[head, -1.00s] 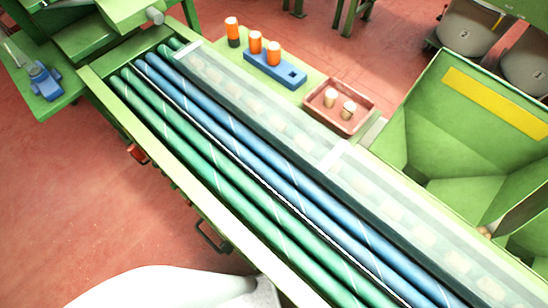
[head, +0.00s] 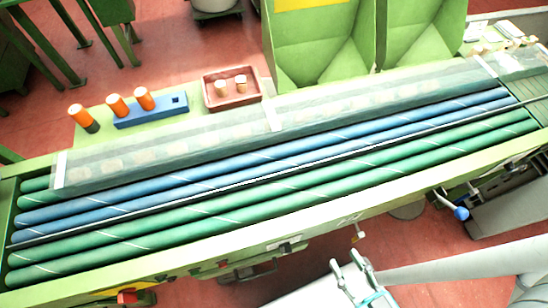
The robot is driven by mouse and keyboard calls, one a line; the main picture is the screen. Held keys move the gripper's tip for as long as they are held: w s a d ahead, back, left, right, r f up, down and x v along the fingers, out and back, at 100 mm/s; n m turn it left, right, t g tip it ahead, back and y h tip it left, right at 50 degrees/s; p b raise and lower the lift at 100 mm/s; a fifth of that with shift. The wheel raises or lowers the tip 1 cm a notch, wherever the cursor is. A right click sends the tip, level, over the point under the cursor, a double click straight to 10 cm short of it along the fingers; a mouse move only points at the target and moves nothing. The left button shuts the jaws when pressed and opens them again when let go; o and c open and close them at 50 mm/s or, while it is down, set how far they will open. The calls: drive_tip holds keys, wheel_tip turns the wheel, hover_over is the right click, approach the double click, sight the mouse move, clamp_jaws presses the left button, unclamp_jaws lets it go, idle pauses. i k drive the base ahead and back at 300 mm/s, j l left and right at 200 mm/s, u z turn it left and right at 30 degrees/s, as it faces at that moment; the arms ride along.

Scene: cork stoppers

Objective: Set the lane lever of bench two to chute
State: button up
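A lever with a round blue knob (head: 461,213) sticks out at the front right of the roller bench (head: 330,222), beside a grey bracket. I cannot read a bench number or lane marking on it, so I cannot tell whether it is the lane lever of bench two. My gripper (head: 349,263) is at the bottom centre, in front of the bench's front rail. Its two grey fingers stand apart with nothing between them. It is well to the left of the blue knob and touches nothing that I can see.
Behind are a blue block (head: 150,112) with orange-topped pieces, a red tray (head: 229,101) with two corks, and green hoppers (head: 320,50). A red button (head: 127,297) sits at the front left.

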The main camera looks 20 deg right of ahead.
sight(461, 213)
drive_tip(key=i+z, duration=0.15)
drive_tip(key=z, duration=0.9)
drive_tip(key=j+z, duration=0.2)
drive_tip(key=z, duration=0.7)
drive_tip(key=l+z, duration=0.3)
drive_tip(key=k+j, duration=1.05)
drive_tip(key=k+l+u, duration=0.2)
drive_tip(key=k, duration=0.35)
drive_tip(key=l, duration=0.1)
